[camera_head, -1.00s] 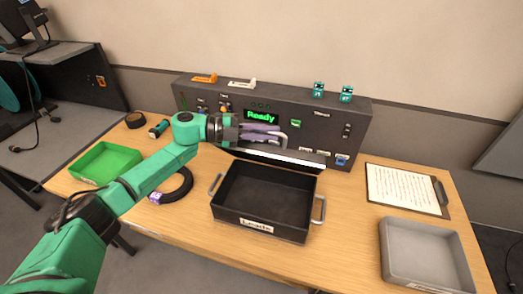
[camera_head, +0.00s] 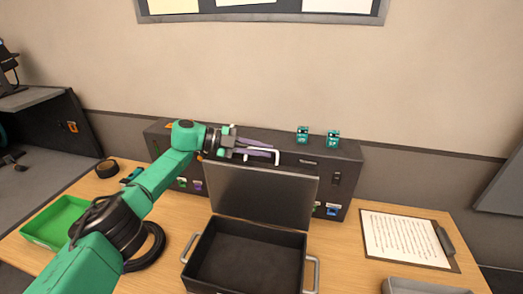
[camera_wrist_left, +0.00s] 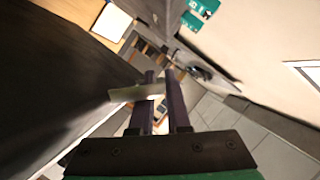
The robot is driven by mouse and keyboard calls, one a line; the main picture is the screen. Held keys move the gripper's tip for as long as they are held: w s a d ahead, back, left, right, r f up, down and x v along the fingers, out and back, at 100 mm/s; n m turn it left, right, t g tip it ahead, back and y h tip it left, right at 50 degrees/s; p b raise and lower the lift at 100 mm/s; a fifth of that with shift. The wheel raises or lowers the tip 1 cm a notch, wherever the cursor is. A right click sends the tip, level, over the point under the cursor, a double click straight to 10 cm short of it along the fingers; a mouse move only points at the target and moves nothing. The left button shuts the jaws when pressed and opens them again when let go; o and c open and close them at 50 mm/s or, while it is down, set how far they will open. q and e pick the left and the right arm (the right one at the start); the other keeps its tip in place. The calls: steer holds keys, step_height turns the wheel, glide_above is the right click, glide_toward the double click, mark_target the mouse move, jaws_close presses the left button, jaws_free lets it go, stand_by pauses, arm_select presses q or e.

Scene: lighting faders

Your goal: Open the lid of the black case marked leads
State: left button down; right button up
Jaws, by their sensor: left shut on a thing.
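The black case (camera_head: 197,258) stands on the table with its empty inside showing. Its lid (camera_head: 262,197) is hinged at the back edge and stands raised, roughly upright. A pale handle (camera_head: 277,157) sits at the lid's top edge and also shows in the left wrist view (camera_wrist_left: 130,94). My left gripper (camera_head: 258,152) is shut on this handle, above the back of the case. In the left wrist view its two dark fingers (camera_wrist_left: 163,88) are close together at the handle. The case's front label is out of frame. My right gripper is not in view.
A dark fader panel (camera_head: 343,178) stands behind the lid, with two teal boxes (camera_head: 303,134) on top. A clipboard (camera_head: 405,238) and a grey tray (camera_head: 425,286) lie at right. A green tray (camera_head: 55,222) and a black cable coil (camera_head: 150,250) are at left.

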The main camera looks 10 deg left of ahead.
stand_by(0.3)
arm_select(q)
steer(key=c, duration=1.2)
jaws_free()
steer(key=shift+o, duration=0.2)
steer(key=shift+s+a, duration=0.1)
steer(key=shift+a, duration=0.25)
step_height(320, 180, up, 4)
steer(key=b, duration=0.4)
glide_above(213, 159)
